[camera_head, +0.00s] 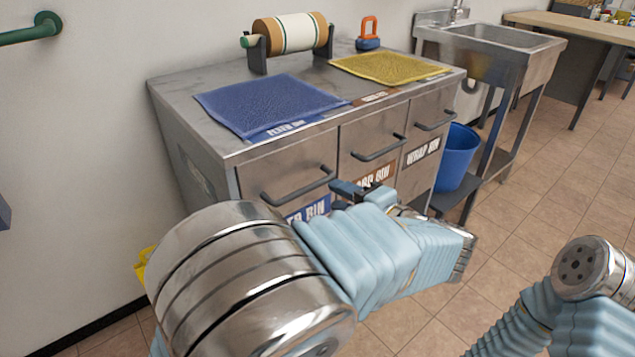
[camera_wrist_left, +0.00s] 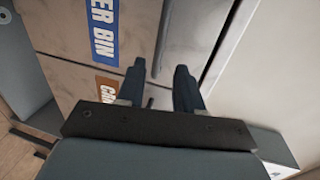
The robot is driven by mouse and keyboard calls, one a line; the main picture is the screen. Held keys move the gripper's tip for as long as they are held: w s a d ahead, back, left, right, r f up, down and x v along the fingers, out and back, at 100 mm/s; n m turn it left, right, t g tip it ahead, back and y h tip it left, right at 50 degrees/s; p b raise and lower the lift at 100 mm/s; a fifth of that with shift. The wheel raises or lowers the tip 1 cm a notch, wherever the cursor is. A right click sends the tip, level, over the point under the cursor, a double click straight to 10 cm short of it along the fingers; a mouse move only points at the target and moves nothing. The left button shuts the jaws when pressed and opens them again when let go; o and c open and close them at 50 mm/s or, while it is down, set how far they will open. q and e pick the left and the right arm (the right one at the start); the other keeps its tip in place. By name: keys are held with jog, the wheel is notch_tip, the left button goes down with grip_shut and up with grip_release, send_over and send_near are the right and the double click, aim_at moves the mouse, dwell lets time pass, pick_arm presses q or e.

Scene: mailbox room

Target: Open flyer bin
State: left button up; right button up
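The flyer bin is the left drawer (camera_head: 285,165) of a grey metal cabinet. Its front is flush with the cabinet, so it looks closed. It has a dark bar handle (camera_head: 298,188) and a blue label (camera_head: 309,210), partly hidden by my left arm. In the left wrist view a blue label (camera_wrist_left: 104,30) ending in "ER BIN" shows beyond the fingers. My left gripper (camera_head: 347,189) is in front of the cabinet, just right of the flyer bin's handle. In the left wrist view its fingers (camera_wrist_left: 160,88) are apart, with nothing clearly held between them. My right gripper is out of view.
The middle drawer (camera_head: 353,130) and right wrap bin drawer (camera_head: 430,125) look closed. A blue mat (camera_head: 268,103), yellow mat (camera_head: 390,67) and roll holder (camera_head: 258,55) are on the cabinet top. A blue bucket (camera_head: 457,157) stands right, under a sink (camera_head: 500,40).

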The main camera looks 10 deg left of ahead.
aim_at(317, 186)
pick_arm(q)
jog(key=x, duration=0.8)
jog(key=shift+w+a, duration=0.1)
jog(key=shift+a, duration=0.15)
grip_shut()
